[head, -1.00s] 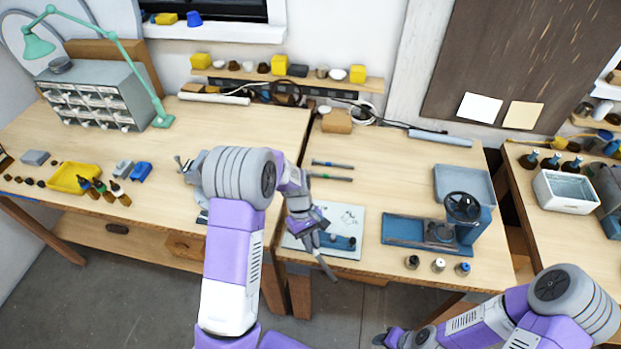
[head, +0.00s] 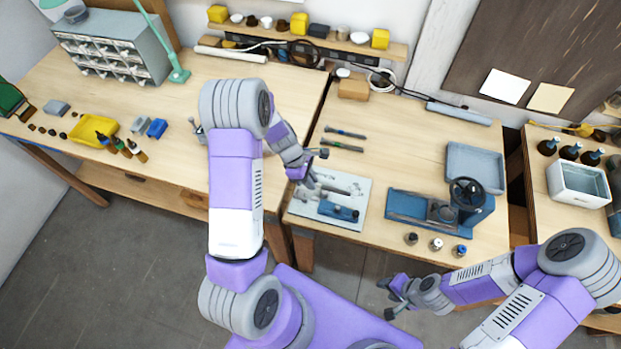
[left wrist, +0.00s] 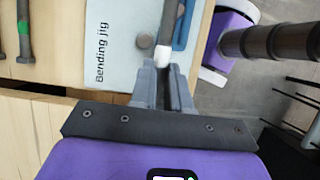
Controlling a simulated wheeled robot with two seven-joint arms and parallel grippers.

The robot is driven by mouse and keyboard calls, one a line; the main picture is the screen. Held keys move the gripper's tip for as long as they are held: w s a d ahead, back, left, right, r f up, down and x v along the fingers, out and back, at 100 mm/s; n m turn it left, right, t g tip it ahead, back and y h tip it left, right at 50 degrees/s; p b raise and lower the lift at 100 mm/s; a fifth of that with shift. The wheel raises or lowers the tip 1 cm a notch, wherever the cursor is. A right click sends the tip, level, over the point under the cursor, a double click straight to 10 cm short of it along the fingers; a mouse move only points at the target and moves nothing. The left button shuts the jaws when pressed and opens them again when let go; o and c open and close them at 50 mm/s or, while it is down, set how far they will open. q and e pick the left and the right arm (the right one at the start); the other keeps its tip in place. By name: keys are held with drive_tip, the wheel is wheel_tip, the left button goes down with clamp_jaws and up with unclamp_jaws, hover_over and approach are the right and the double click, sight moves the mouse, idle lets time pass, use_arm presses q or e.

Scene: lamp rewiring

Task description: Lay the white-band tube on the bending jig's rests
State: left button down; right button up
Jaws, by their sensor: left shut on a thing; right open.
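My left gripper (head: 311,181) is shut on a thin dark tube (head: 336,189) above the white bending jig board (head: 358,186). In the left wrist view the tube (left wrist: 171,22) runs away from the jaws (left wrist: 163,80), with a white band (left wrist: 162,56) just ahead of them. The blue jig block (head: 338,211) sits on the board and shows partly beside the tube in the left wrist view (left wrist: 185,28). I cannot tell whether the tube touches the rests. My right gripper (head: 392,296) is open and empty, in front of the bench.
Two other tubes (head: 343,146) lie behind the board; one has a green band (left wrist: 24,27) in the left wrist view. A blue device with a handwheel (head: 420,208) stands to the right, with small bottles (head: 436,244) in front. A grey tray (head: 474,168) is behind it.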

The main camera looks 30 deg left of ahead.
sight(315, 198)
use_arm(q)
drive_tip(key=shift+f+b, duration=3.15)
drive_tip(key=shift+f, duration=0.75)
drive_tip(key=shift+f, duration=0.15)
drive_tip(key=c, duration=1)
unclamp_jaws()
drive_tip(key=v, duration=0.7)
drive_tip(key=shift+a+r, duration=0.1)
drive_tip(key=shift+r, duration=0.15)
drive_tip(key=shift+r+p, duration=0.1)
drive_tip(key=shift+p, duration=0.25)
drive_tip(key=p+v, duration=0.2)
drive_tip(key=v, duration=0.1)
drive_tip(key=p+v, duration=0.2)
drive_tip(key=p, duration=0.1)
drive_tip(key=d+p+v, duration=0.1)
drive_tip(key=p+v, duration=0.1)
drive_tip(key=v, duration=0.1)
drive_tip(key=shift+w+a+r, duration=0.15)
drive_tip(key=shift+r, duration=0.4)
